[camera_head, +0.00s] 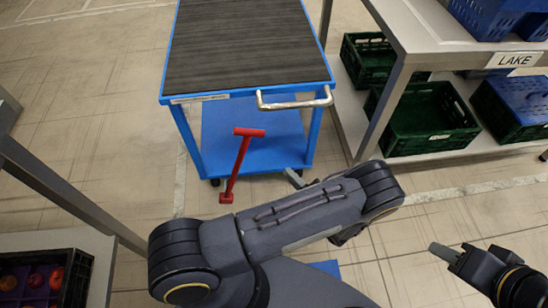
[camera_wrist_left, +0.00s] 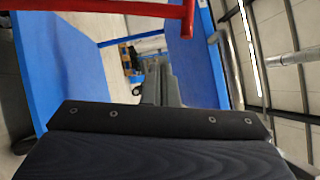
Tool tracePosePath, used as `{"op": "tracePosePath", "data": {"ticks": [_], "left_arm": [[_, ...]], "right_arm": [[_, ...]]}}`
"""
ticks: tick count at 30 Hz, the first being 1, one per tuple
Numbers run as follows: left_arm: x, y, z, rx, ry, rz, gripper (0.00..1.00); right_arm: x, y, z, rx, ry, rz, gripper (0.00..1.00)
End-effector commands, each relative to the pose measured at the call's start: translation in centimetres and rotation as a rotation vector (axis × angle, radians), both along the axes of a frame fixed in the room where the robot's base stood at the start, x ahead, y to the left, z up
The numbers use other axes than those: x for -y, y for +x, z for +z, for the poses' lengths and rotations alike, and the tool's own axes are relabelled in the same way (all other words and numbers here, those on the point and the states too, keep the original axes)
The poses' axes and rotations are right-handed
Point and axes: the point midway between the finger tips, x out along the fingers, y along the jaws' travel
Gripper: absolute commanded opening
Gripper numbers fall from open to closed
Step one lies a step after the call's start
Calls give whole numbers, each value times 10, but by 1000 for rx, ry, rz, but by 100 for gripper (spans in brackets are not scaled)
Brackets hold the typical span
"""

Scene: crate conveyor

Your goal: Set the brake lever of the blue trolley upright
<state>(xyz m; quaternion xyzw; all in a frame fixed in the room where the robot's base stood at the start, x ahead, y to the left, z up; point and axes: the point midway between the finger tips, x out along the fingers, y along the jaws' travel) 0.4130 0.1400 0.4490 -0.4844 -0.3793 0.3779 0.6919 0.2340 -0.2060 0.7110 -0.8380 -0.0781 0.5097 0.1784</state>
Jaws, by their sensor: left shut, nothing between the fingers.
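The blue trolley (camera_head: 252,134) stands at top centre in the head view, with a dark ribbed top and a silver push handle. Its red brake lever (camera_head: 238,168) has a crossbar on top and leans to the right in front of the trolley's lower shelf. My left gripper (camera_head: 293,178) is right of the lever and apart from it, partly hidden by my forearm. In the left wrist view its fingers (camera_wrist_left: 160,83) are shut and empty, and the red lever (camera_wrist_left: 100,7) crosses the top edge. My right gripper (camera_head: 440,250) is at lower right, only partly seen.
A grey bench (camera_head: 425,28) with green crates (camera_head: 428,118) below and blue crates on top stands to the right, labelled LAKE. A dark crate (camera_head: 72,285) of round fruit is at lower left. Tiled floor left of the trolley is clear.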

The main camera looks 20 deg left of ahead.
Motion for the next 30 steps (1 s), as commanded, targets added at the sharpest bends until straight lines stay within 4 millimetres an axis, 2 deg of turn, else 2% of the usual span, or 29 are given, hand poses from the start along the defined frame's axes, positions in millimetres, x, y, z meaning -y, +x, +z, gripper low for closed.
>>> {"op": "tracePosePath", "data": {"ticks": [5,18,24,30], "left_arm": [[-12,6,1,5,7,-7,0],[-92,43,14,1,6,-1,0],[-116,33,23,0,5,-3,0],[-124,30,26,0,5,-5,0]], "right_arm": [[0,0,-2,0,0,0,36],[0,0,-12,0,0,0,36],[0,0,-14,0,0,0,36],[0,0,-15,0,0,0,36]]}}
